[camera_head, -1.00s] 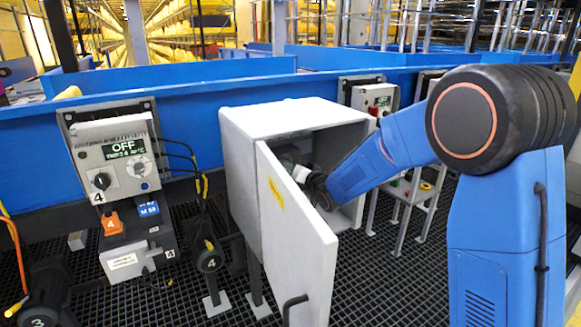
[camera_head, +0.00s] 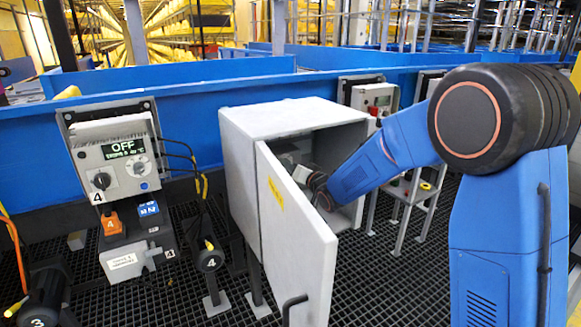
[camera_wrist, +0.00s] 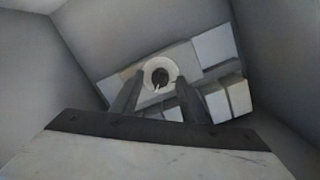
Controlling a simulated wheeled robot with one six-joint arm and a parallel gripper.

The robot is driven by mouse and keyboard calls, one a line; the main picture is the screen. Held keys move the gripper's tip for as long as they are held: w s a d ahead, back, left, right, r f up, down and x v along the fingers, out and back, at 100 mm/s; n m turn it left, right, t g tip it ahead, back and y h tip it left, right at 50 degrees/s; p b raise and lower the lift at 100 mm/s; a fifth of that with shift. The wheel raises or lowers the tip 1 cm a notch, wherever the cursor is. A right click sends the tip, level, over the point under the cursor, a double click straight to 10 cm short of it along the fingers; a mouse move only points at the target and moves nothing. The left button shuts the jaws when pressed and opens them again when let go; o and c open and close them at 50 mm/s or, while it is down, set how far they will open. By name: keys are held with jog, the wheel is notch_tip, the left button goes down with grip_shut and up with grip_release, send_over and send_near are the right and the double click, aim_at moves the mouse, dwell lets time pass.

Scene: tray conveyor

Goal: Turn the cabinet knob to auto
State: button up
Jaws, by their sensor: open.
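The grey cabinet (camera_head: 238,165) stands with its door (camera_head: 297,230) swung open toward the front. My arm reaches into it from the right, and the gripper itself is mostly hidden by the door and arm in the head view. In the wrist view, a round pale knob (camera_wrist: 160,74) with a dark centre sits on a panel (camera_wrist: 115,88) at the cabinet's back. My gripper (camera_wrist: 158,94) is open. Its two dark fingers point at the knob, one to its lower left and one to its lower right. I cannot tell whether they touch it.
White blocks (camera_wrist: 238,97) sit on the panel right of the knob. The grey cabinet walls (camera_wrist: 285,60) are close around my gripper. Left of the cabinet, a control box (camera_head: 118,160) has a display reading OFF. A metal stand (camera_head: 412,205) is to the right of the cabinet.

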jog(key=v, duration=1.7)
jog(key=shift+a, duration=0.1)
jog(key=s+d+m+g+h, duration=0.15)
jog(key=s+d+h, duration=0.35)
jog(key=d, duration=0.5)
jog(key=s+d+n+g+h, duration=0.1)
jog(key=s+d+g+h, duration=0.15)
jog(key=s+d, duration=0.65)
jog(key=s+d+f+g, duration=0.1)
jog(key=s+d, duration=0.1)
jog(key=s, duration=0.6)
jog(key=s+d+f+g+h, duration=0.1)
jog(key=s+d+g, duration=0.1)
jog(key=s, duration=0.6)
jog(key=s+d+f+g+h, duration=0.1)
jog(key=s+d+g, duration=0.1)
jog(key=s, duration=0.6)
jog(key=shift+s+d+f, duration=0.15)
jog(key=shift+d+f, duration=0.15)
jog(key=shift+d, duration=0.45)
